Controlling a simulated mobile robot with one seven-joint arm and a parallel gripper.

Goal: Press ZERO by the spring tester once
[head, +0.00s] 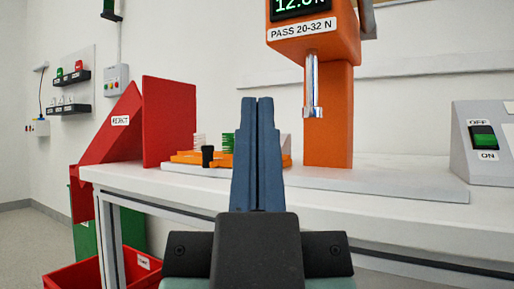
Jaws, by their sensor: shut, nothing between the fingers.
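The spring tester (328,115) is an orange column with a metal plunger, standing on a pale base plate at the bench's right half. Its display (299,8) shows green digits, cut off at the top edge, above a label reading PASS 20-32 N. I cannot make out a button marked ZERO; it may be out of frame or hidden. My gripper (257,102) is shut and empty, pointing up in front of the bench, left of the tester's column as seen. It hides part of the orange tray behind it.
An orange tray (186,158) holds springs and a small black piece. A red REJECT chute (168,120) stands left. A grey box with a green OFF/ON switch (484,137) stands right. The white bench edge (400,228) crosses in front; a red bin (88,278) is lower left.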

